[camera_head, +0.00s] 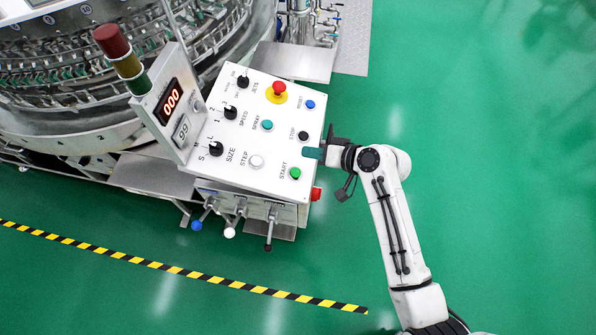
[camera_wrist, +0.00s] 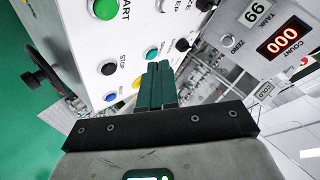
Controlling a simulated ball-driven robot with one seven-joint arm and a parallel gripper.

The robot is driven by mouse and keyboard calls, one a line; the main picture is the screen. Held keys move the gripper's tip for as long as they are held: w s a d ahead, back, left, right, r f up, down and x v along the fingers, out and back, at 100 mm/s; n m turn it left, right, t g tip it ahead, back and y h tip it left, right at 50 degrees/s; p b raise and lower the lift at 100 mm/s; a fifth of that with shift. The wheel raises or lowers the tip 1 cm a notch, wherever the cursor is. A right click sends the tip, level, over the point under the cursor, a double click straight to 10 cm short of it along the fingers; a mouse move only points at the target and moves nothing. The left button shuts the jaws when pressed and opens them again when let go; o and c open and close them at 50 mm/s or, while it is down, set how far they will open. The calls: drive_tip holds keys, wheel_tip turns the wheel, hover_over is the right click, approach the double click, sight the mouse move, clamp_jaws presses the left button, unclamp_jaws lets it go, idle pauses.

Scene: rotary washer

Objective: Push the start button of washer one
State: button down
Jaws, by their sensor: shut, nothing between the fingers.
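The white control panel (camera_head: 255,130) of the washer carries a green button (camera_head: 295,173) labelled START near its lower right corner. In the wrist view the green start button (camera_wrist: 104,8) is at the top edge, partly cut off. My gripper (camera_head: 309,153) is shut and empty, its dark green fingertips at the panel's right edge between the start button and the black stop button (camera_head: 303,135). In the wrist view the closed fingers (camera_wrist: 157,75) are right of the stop button (camera_wrist: 108,67). I cannot tell whether they touch the panel.
A teal spray button (camera_head: 267,125), a white step button (camera_head: 256,161), a blue button (camera_head: 310,104) and a red emergency knob (camera_head: 279,88) share the panel. A red knob (camera_head: 316,193) sticks out of its side. Green floor to the right is clear.

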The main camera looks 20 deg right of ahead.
sight(296, 173)
drive_tip(key=shift+f, duration=0.1)
drive_tip(key=f+b, duration=0.2)
drive_tip(key=w+a+f+b, duration=0.1)
drive_tip(key=f+b, duration=0.2)
drive_tip(key=a+f+b, duration=0.1)
drive_tip(key=f+b, duration=0.1)
drive_tip(key=f, duration=0.1)
drive_tip(key=shift+w+f, duration=0.15)
drive_tip(key=shift+f, duration=0.05)
idle(0.3)
drive_tip(key=shift+f, duration=0.15)
idle(1.8)
drive_tip(key=shift+f+b, duration=0.25)
drive_tip(key=shift+b, duration=0.15)
